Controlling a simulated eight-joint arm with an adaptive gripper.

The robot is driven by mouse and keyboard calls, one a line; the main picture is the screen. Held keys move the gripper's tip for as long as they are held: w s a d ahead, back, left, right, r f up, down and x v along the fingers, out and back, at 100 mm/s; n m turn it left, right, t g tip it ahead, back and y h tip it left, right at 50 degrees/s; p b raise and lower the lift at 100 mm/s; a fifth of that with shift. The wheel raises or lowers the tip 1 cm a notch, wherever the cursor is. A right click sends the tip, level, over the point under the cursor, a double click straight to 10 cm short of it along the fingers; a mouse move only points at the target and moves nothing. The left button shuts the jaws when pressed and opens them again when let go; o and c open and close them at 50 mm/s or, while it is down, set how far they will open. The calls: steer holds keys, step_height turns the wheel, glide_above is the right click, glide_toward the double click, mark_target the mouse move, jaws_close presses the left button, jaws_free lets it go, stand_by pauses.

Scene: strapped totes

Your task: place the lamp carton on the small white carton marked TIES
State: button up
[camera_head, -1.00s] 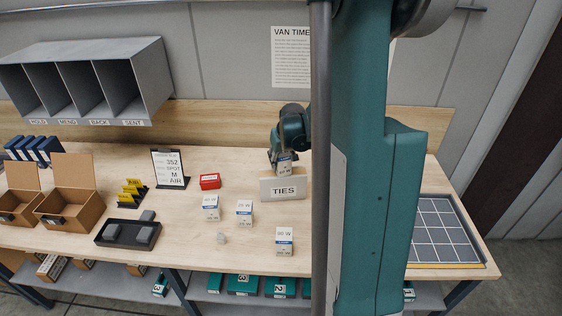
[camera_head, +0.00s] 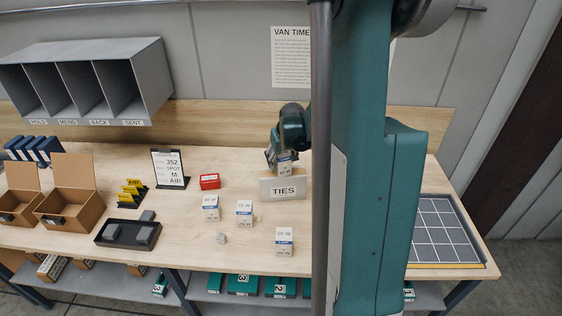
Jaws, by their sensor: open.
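The white TIES carton (camera_head: 283,189) stands on the bench, left of my column. A small white and blue lamp carton (camera_head: 285,166) is upright at the top of the TIES carton and appears to rest on it; the contact line is too small to see clearly. My gripper (camera_head: 282,158) is open around the upper part of the lamp carton, with a finger apart from its left side. My own column hides what lies directly to the right.
Similar lamp cartons stand in front, at left (camera_head: 211,208), middle (camera_head: 244,213) and right (camera_head: 285,241). A gridded tray (camera_head: 475,255) lies at far right.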

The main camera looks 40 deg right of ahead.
mark_target(283, 153)
steer(key=shift+v, duration=5.95)
steer(key=shift+s+a, duration=0.1)
steer(key=shift+a, duration=0.1)
steer(key=s+a+r+n+t, duration=0.1)
steer(key=s+a+r, duration=0.2)
steer(key=a, duration=0.7)
steer(key=s+a+r+n, duration=0.1)
steer(key=s+a+r, duration=0.25)
steer(key=a, duration=0.55)
steer(key=s+a+r+n+t, duration=0.15)
steer(key=s+a, duration=0.25)
steer(key=a, duration=0.6)
steer(key=s+a+n+y, duration=0.1)
steer(key=s+a, duration=0.7)
steer(key=a, duration=0.1)
steer(key=shift+s+a+f+t+y, duration=0.2)
steer(key=shift+s+a+t+y, duration=0.05)
steer(key=shift+t+y, duration=0.1)
